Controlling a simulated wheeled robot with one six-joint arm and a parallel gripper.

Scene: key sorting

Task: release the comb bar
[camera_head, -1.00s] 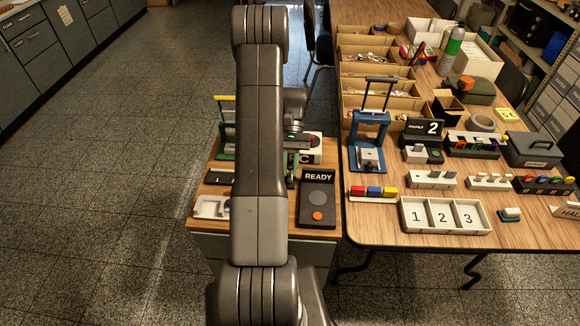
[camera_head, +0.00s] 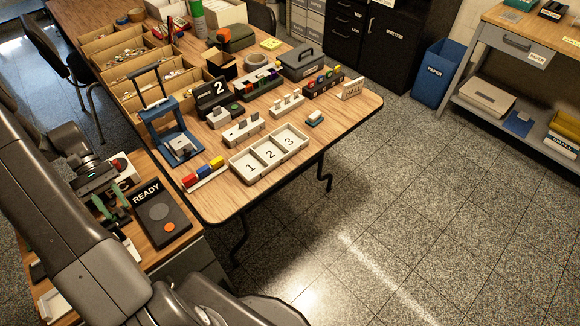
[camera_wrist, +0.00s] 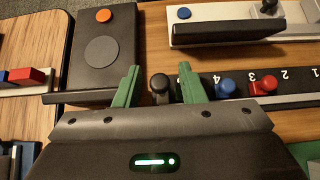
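My gripper (camera_wrist: 160,72) has two green fingers, spread apart, in the wrist view. A black round-topped knob (camera_wrist: 160,86) stands between them in the picture, with gaps on both sides. A black strip (camera_wrist: 240,77) numbered 1 to 4 carries a blue knob (camera_wrist: 225,88) and a red knob (camera_wrist: 263,86) to the right. A pale fixture (camera_wrist: 190,12) with a blue button and a long black bar (camera_wrist: 228,31) lies beyond it. No part is labelled as the comb bar, so I cannot tell which it is. My gripper (camera_head: 113,203) also shows in the head view, over the small desk.
A black READY panel (camera_head: 161,215) with an orange button is right of my gripper. The larger table (camera_head: 222,205) holds a tray (camera_head: 268,152) marked 1, 2, 3, a blue press (camera_head: 175,140) and colored blocks (camera_head: 203,172). Floor (camera_head: 400,215) is clear on the right.

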